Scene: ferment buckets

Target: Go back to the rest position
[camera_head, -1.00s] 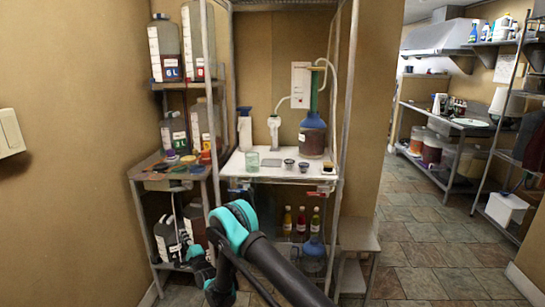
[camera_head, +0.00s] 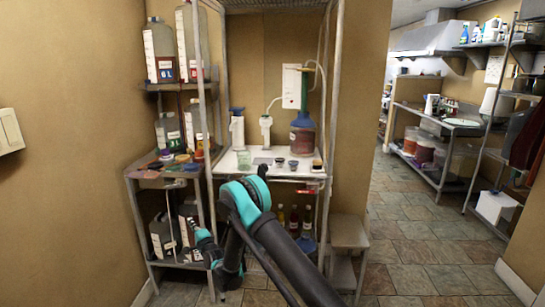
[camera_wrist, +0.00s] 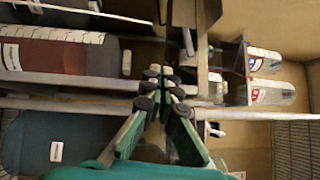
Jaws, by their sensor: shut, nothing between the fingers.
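My gripper (camera_wrist: 165,88) shows in the wrist view with its green fingers drawn together at the dark pads and nothing between them. In the head view my arm is folded, its teal elbow in front of the white worktop. The teal end with my gripper (camera_head: 205,245) hangs low at the left, in front of the left rack's lower part. It looks apart from the rack, though the exact gap cannot be told. The fingertips are too small to read there.
The left rack (camera_head: 150,184) holds jugs and small coloured items. The white worktop (camera_head: 226,166) carries a glass (camera_head: 243,158), dark cups, pump bottles and a blue-topped carboy (camera_head: 303,138). A low step stool (camera_head: 348,230) stands right of it. Tiled floor (camera_head: 425,245) is open at the right.

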